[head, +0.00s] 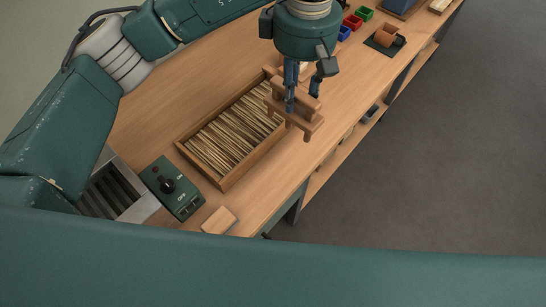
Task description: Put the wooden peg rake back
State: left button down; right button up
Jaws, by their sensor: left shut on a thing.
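The wooden peg rake (308,121) is a reddish-brown wooden piece with short pegs. My left gripper (301,103) points down and is shut on it, near the right end of the wooden tray (231,180). The rake appears above the bench top, overlapping the tray's right corner in the picture; I cannot tell its exact height. The tray is full of thin pale bristle sticks (225,137). My right gripper is not in view.
A green switch box (172,188) with a black knob and a metal slotted unit (112,190) stand at the left. A small wood block (219,220) lies near the front edge. Coloured bins (352,22) and a brown cup (386,35) sit farther back. Bare bench lies behind the tray.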

pick_arm(q)
notch_tip(320, 180, down, 19)
jog(key=p, duration=0.5)
jog(key=shift+w+d, duration=0.1)
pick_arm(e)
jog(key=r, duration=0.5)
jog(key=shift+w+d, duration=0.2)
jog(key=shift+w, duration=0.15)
pick_arm(q)
jog(key=shift+f+b, duration=0.2)
jog(key=shift+b, duration=0.15)
jog(key=c, duration=1.4)
grip_release()
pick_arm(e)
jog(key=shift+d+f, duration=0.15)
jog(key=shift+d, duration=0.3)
pick_arm(q)
jog(key=shift+r, duration=0.1)
